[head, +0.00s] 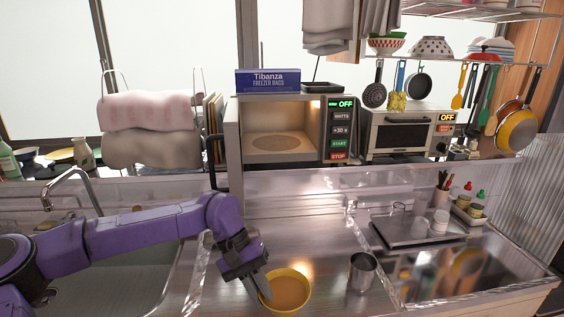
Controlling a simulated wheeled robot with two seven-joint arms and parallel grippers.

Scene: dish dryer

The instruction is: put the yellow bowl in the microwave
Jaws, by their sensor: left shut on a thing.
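The yellow bowl (288,291) sits low in the middle of the picture, at the steel counter in front of the microwave. My left gripper (264,290) reaches down to it from the left and is shut on its left rim. I cannot tell whether the bowl touches the counter. The microwave (233,130) stands at the back centre. Its inside is lit and looks empty, with a round plate (277,143) on its floor. Its door (216,145) stands open at the left. My right gripper is not in view.
A blue freezer bag box (267,79) and a dark tray (322,87) lie on the microwave. A toaster oven (403,135) stands to its right. A metal cup (362,272) stands right of the bowl. The counter between bowl and microwave is clear. A sink tap (75,180) rises at the left.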

